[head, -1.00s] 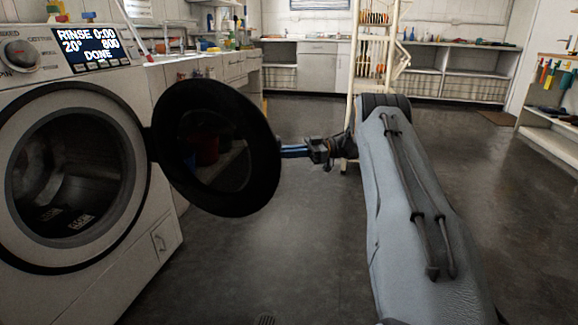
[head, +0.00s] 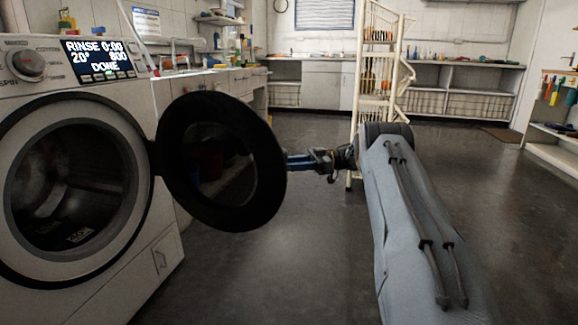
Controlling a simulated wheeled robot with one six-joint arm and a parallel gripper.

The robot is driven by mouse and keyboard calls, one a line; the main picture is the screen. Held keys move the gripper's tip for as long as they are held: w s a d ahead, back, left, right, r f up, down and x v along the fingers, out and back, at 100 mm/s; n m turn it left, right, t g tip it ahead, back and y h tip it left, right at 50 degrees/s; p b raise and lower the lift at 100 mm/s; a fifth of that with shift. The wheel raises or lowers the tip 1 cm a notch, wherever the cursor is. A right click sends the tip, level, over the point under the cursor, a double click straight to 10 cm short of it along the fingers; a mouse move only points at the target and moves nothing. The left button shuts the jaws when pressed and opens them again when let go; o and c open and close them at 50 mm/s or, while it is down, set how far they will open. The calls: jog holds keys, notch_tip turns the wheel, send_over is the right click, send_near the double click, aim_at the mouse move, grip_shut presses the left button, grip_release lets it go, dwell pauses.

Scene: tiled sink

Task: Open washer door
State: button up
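The white washer (head: 120,225) stands at the left of the head view, its display reading RINSE 0:00 and DONE. Its round black door (head: 178,190) is swung wide open on the right side of the drum opening. The drum (head: 75,190) is exposed and looks empty where I can see in. My gripper (head: 292,162) is at the door's right, outer edge, reaching it from the right. Its fingertips are at or behind the rim, so I cannot see whether they are closed on it.
A cream shelf rack (head: 375,75) stands behind my arm. Counters with sinks and shelves (head: 450,90) line the back wall. A side shelf with tools (head: 555,140) is at the right. The dark floor (head: 290,265) in front of the washer is clear.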

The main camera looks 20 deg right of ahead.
jog(key=shift+a, duration=0.2)
jog(key=s+d, duration=0.1)
jog(key=d, duration=0.7)
jog(key=shift+s, duration=0.1)
